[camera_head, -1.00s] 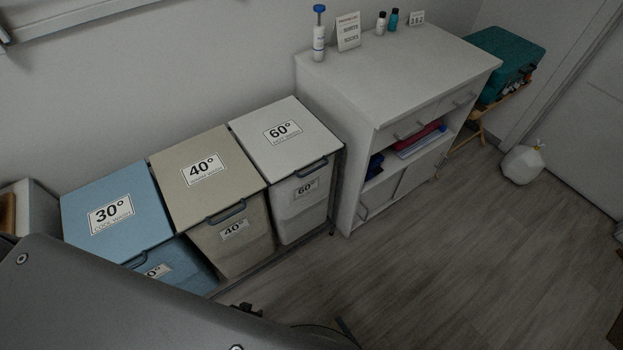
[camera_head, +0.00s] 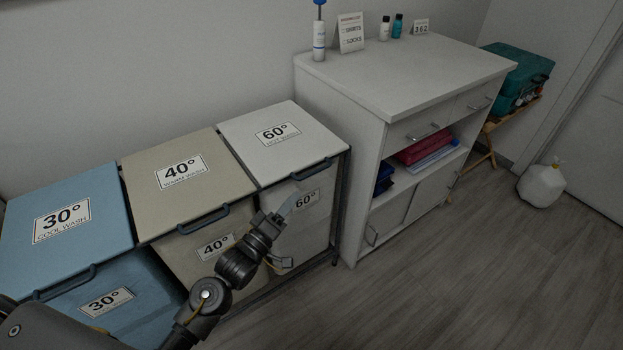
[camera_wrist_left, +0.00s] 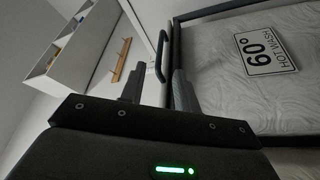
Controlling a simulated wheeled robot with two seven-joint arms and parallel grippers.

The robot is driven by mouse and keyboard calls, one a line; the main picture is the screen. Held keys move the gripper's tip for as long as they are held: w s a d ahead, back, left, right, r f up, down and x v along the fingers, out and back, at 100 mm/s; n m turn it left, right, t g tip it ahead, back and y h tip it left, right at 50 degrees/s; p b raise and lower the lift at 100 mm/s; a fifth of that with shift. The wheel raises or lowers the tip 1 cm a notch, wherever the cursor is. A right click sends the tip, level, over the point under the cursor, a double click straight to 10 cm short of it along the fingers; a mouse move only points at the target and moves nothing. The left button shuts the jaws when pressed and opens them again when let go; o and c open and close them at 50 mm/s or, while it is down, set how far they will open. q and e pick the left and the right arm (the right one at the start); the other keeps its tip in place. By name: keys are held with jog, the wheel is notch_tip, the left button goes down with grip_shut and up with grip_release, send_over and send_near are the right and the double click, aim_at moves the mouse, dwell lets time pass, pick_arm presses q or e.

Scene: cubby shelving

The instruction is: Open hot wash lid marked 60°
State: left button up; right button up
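The white 60° hot wash lid (camera_head: 290,145) lies shut on the right-hand bin in the head view. Its dark handle (camera_head: 312,169) is at the front edge, and shows in the left wrist view (camera_wrist_left: 160,57) ahead of the fingers. My left gripper (camera_head: 287,207) is in front of this bin, below the handle. In the left wrist view its fingers (camera_wrist_left: 158,88) are apart and empty. Whether they touch anything cannot be told. My right gripper is out of view.
The tan 40° bin (camera_head: 190,178) and blue 30° bin (camera_head: 62,210) stand to the left, lids shut. A white cabinet (camera_head: 350,130) stands close on the right. The floor (camera_head: 450,280) in front is clear.

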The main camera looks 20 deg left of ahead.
pick_arm(q)
jog(key=x, duration=0.9)
jog(key=shift+w, duration=0.35)
jog(key=shift+d, duration=0.15)
grip_shut()
